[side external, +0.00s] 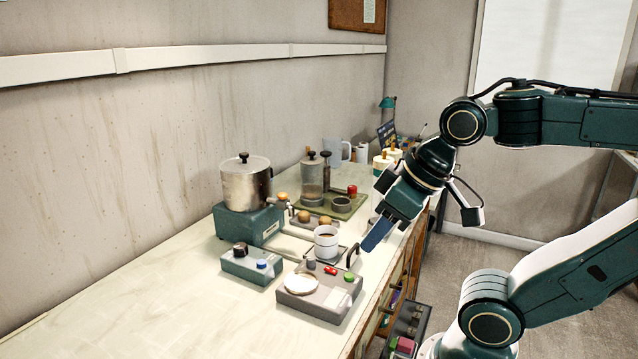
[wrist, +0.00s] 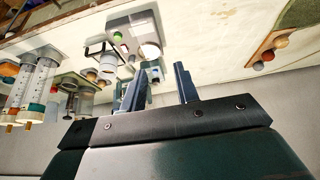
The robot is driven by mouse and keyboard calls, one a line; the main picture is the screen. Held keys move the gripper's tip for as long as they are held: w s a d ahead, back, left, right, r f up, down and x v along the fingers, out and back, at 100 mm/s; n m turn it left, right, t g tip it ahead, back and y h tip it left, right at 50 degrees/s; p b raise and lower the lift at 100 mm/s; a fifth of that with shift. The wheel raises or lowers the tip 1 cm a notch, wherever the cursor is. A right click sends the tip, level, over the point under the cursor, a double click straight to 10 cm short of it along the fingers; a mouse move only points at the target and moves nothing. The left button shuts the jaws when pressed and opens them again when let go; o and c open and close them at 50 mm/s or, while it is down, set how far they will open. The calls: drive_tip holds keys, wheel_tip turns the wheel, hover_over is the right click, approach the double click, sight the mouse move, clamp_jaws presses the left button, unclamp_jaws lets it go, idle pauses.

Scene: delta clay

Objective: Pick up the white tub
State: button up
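A white, round, open tub or cup (side external: 326,243) with brown contents stands upright in the middle of the bench. It sits behind the grey box with the white dish. Two white tubs (side external: 382,164) with wooden tops stand farther back, near the bench's front edge. I cannot tell for sure which is the task's white tub. In the wrist view, white containers with teal bands (wrist: 43,82) show at the left. My gripper (side external: 376,237) is over the bench's front edge, right of the open tub and apart from it. In the wrist view, my gripper's fingers (wrist: 160,68) are apart with nothing between them.
A grey box (side external: 318,300) with buttons and a white dish (side external: 301,283) lies in front. A teal control box (side external: 251,265) is at its left. A metal pot (side external: 246,184) and a glass cylinder (side external: 313,176) stand behind. The bench's left front is clear.

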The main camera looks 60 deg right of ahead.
drive_tip(key=o, duration=1)
drive_tip(key=m+g, duration=0.6)
drive_tip(key=m, duration=1.2)
hover_over(326, 242)
drive_tip(key=w+d, duration=0.1)
drive_tip(key=d, duration=0.2)
wheel_tip(326, 242, down, 5)
drive_tip(key=shift+a+f, duration=0.15)
drive_tip(key=shift+f, duration=2)
drive_tip(key=shift+a+f, duration=0.15)
drive_tip(key=shift+f, duration=2)
drive_tip(key=shift+f, duration=0.1)
